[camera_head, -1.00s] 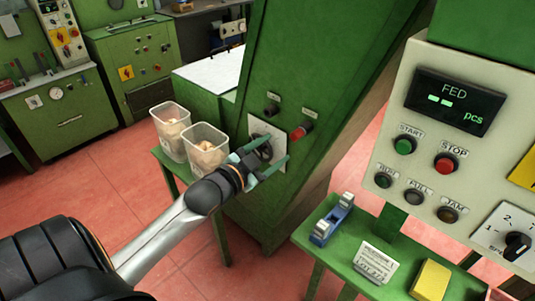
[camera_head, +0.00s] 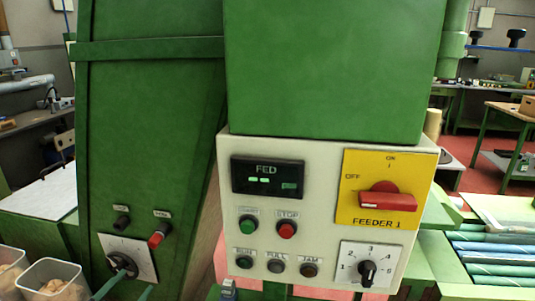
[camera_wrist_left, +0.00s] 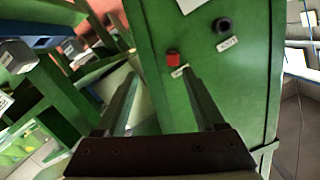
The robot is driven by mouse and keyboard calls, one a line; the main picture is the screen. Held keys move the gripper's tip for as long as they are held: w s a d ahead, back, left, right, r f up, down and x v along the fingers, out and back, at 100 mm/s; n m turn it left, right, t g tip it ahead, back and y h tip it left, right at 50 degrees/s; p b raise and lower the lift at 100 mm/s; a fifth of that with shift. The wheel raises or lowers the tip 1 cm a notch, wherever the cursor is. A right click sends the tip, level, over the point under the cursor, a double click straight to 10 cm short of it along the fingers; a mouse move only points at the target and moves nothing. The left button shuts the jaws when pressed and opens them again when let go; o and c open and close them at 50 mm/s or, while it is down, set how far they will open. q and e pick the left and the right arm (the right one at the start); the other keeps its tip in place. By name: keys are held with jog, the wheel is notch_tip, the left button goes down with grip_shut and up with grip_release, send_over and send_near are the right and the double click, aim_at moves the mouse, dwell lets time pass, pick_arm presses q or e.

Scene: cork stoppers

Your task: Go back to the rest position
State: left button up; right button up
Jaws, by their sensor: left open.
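My left gripper (camera_head: 127,287) shows only by its green fingertips at the bottom left edge of the head view. The tips are spread, just below the black rotary knob (camera_head: 121,264) on its white plate; I cannot tell whether they touch it. In the left wrist view the two fingers of my left gripper (camera_wrist_left: 158,78) stand apart with nothing held between them. They point toward the green machine front with a red button (camera_wrist_left: 173,58) and a black knob (camera_wrist_left: 223,25). My right gripper is not in view.
Two clear tubs (camera_head: 55,281) of corks stand at the lower left. A pale control box (camera_head: 325,210) with a red FEEDER 1 switch (camera_head: 387,199) is in the middle, under a green housing (camera_head: 330,70). Green-edged trays (camera_head: 490,245) lie at the right.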

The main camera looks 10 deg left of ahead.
pick_arm(q)
jog(key=s+d+f+n+g, duration=0.1)
jog(key=s+d+f+g, duration=0.1)
jog(key=s+d+f, duration=0.3)
jog(key=s+d+f+n+g+h, duration=0.1)
jog(key=s+d+f, duration=0.4)
jog(key=f, duration=0.7)
jog(key=s+d+f+n+g+h, duration=0.1)
jog(key=s+d+f+g, duration=0.2)
jog(key=s+d+f, duration=0.3)
notch_tip(320, 180, down, 2)
jog(key=shift+s+f+n+g+p, duration=0.2)
jog(key=shift+s+n+g+p, duration=0.15)
jog(key=shift+s, duration=0.5)
